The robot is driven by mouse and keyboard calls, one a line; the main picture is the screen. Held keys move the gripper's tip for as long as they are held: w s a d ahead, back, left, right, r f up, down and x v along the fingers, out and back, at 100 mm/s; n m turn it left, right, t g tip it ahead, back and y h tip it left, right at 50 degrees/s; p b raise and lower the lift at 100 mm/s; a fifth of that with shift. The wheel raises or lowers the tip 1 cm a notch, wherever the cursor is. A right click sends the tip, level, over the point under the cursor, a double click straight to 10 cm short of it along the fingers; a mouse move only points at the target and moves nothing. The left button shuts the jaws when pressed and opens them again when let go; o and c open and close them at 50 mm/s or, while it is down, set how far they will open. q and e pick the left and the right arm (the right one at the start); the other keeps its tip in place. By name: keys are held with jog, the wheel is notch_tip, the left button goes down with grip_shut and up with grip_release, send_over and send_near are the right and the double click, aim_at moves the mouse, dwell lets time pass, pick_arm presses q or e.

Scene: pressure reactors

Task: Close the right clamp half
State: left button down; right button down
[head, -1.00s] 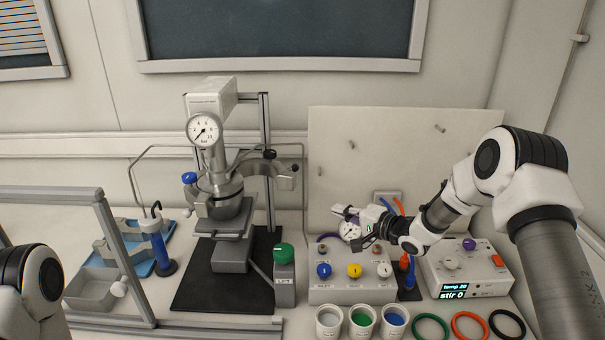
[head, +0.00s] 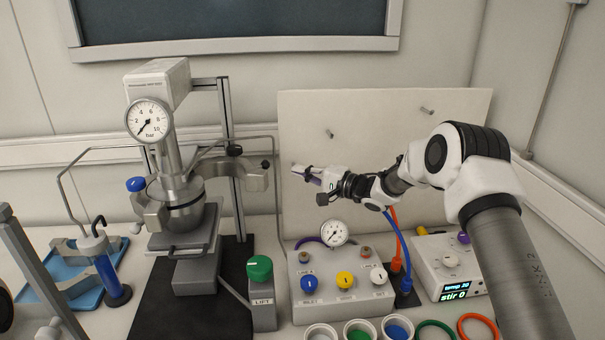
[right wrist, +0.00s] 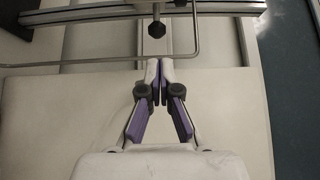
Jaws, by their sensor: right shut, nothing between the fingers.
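The reactor vessel (head: 183,200) stands on a grey lift platform (head: 188,240), below the pressure gauge (head: 149,120). The right clamp half (head: 257,178) is a grey metal piece swung out to the right of the vessel, beside the stand post, apart from the vessel. The left clamp half (head: 154,213) shows at the vessel's left side. My right gripper (head: 298,170) is a short way right of the right clamp half, pointing left towards it, not touching. Its fingers are together and empty, also in the right wrist view (right wrist: 160,68). My left gripper is out of view.
A thin bent metal tube (head: 276,165) runs between the right clamp half and my right gripper. A valve box (head: 342,288) with coloured knobs stands below. A white pegboard (head: 375,125) is behind. The green lift knob (head: 259,268) is in front of the stand.

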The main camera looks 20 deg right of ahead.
jog(key=w+a+p, duration=0.1)
jog(key=a+p, duration=0.2)
jog(key=a, duration=0.3)
jog(key=shift+w, duration=0.4)
jog(key=shift+a, duration=0.1)
